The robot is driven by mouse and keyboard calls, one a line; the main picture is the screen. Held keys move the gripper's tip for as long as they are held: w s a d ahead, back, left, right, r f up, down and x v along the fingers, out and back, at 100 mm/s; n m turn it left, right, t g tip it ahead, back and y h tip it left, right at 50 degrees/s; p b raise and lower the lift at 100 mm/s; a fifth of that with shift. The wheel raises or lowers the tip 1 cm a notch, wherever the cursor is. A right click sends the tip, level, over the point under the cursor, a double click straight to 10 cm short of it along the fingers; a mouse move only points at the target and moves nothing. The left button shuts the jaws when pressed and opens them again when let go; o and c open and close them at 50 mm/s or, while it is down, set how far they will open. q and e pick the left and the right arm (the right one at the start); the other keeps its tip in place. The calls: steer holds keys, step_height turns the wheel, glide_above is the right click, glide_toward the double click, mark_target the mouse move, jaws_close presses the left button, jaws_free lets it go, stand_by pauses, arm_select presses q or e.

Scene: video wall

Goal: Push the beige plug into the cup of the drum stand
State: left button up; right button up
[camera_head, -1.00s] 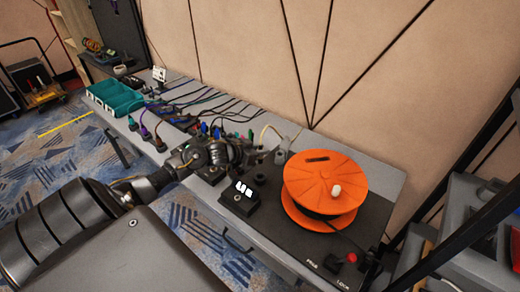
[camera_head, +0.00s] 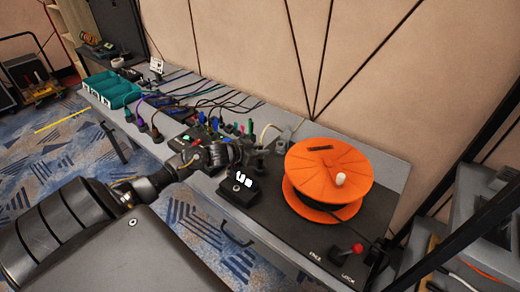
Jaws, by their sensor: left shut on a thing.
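My left gripper (camera_head: 270,152) reaches in from the left, low over the dark drum stand (camera_head: 300,232), just left of the orange drum (camera_head: 320,165). It is shut on the beige plug, which its fingers mostly hide. A pale cable (camera_head: 264,131) rises behind the fingers. The cup of the drum stand is hidden behind or under the gripper, so I cannot tell whether plug and cup touch. My right gripper is not in view.
A red-knobbed lever (camera_head: 357,248) is at the stand's front right. Cables and coloured plugs (camera_head: 215,125) crowd the bench to the left, near a teal tray (camera_head: 110,92).

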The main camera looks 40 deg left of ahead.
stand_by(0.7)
arm_select(q)
steer(key=shift+s+p, duration=0.1)
steer(key=shift+p, duration=0.35)
steer(key=shift+f, duration=0.15)
steer(key=shift+f, duration=0.2)
stand_by(0.7)
steer(key=shift+f, duration=0.4)
steer(key=shift+f, duration=0.25)
stand_by(0.3)
steer(key=shift+f, duration=0.3)
steer(key=shift+f+b, duration=0.25)
steer(key=shift+b, duration=0.1)
stand_by(0.4)
